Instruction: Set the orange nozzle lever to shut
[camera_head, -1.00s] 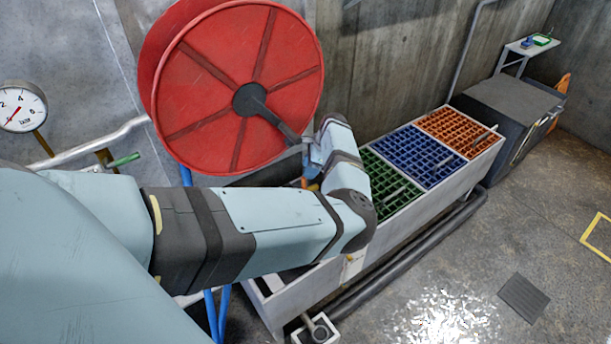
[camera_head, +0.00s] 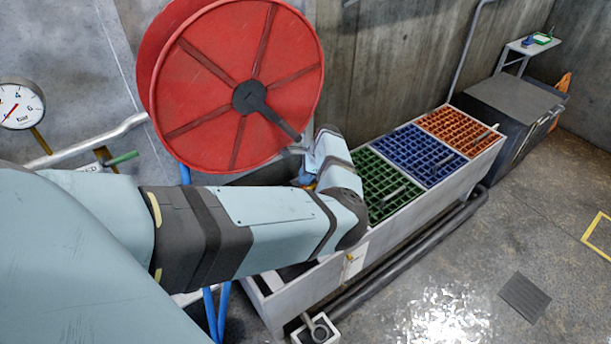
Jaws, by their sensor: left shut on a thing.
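My left arm crosses the lower left of the head view, and its wrist bends upward beside the red hose reel. My left gripper (camera_head: 303,178) is small in the picture and partly hidden behind my own wrist. It is shut at a small orange part, the nozzle lever (camera_head: 311,186), of which only a sliver shows. The lever's angle and the nozzle body cannot be made out. My right gripper is not in view.
A long white trough (camera_head: 430,203) with green, blue and orange grates runs to the right. A gauge (camera_head: 18,104) and a green-handled pipe valve (camera_head: 122,158) are at left. The floor at right is mostly clear.

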